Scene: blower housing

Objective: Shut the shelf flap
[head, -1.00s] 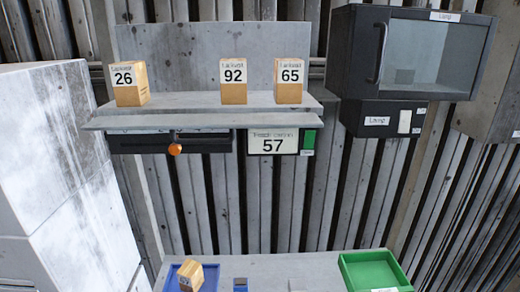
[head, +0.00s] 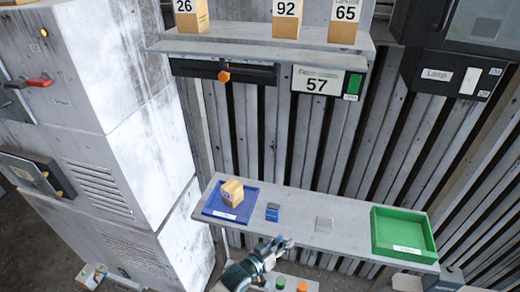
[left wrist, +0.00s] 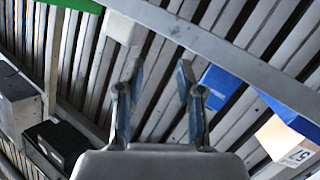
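The upper shelf (head: 235,36) carries wooden blocks numbered 26 (head: 190,14), 92 (head: 286,19) and 65 (head: 345,22). A long grey board, which looks like the shelf flap (head: 255,55), runs along its front edge, sloping slightly outward. My left gripper (head: 285,243) is far below it, at the front edge of the lower shelf. In the left wrist view, the left gripper (left wrist: 160,66) has its two fingers apart with nothing between them. I cannot make out my right gripper.
The lower shelf (head: 345,208) holds a blue tray (head: 212,212) with a wooden block (head: 232,192), and a green tray (head: 402,235). A white cabinet (head: 125,100) stands left.

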